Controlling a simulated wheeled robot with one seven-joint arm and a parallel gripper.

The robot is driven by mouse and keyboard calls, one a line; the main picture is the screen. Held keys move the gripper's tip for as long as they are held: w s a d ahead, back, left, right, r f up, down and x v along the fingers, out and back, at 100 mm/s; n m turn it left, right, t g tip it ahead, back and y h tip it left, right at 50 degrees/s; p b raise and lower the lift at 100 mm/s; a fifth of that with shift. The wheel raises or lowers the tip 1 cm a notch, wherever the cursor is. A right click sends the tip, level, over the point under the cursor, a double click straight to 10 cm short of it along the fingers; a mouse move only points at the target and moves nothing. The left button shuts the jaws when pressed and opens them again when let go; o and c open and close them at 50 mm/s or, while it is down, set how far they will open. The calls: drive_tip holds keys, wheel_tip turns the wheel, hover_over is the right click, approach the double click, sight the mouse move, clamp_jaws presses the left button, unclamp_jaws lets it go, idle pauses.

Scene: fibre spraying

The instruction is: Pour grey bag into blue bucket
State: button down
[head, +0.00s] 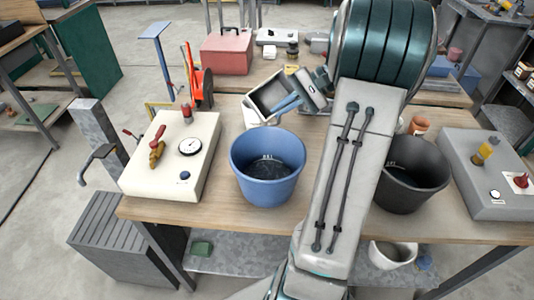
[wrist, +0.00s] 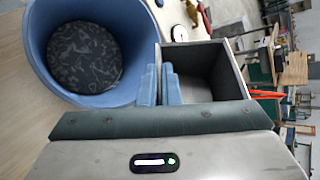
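The blue bucket (head: 240,165) stands upright on the wooden table, with a dark patterned surface inside; it also shows in the wrist view (wrist: 40,60). The grey bag (head: 268,92) looks like an open-topped box with a dark interior, tilted, behind the bucket. In the wrist view the grey bag (wrist: 215,72) is right of the bucket, its opening visible and no contents discernible. My gripper (head: 285,104) has blue fingers close together with the bag's near wall between them; they also show in the wrist view (wrist: 160,85). Whether the bag touches the table is unclear.
A cream box with a gauge (head: 195,165) stands left of the bucket. A black bucket (head: 412,190) and grey control box (head: 480,190) are to the right, beyond my arm. A red toolbox (head: 226,55) is on the table behind. Bare tabletop lies around the blue bucket.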

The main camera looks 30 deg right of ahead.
drive_tip(key=shift+s+a+f+n+t+h+b, duration=0.15)
drive_tip(key=shift+f+n+t+b, duration=0.45)
drive_tip(key=shift+b, duration=1.8)
drive_tip(key=shift+s+f+n+t+h+b, duration=0.25)
drive_tip(key=shift+f+t+b, duration=0.55)
drive_tip(key=shift+b, duration=1.55)
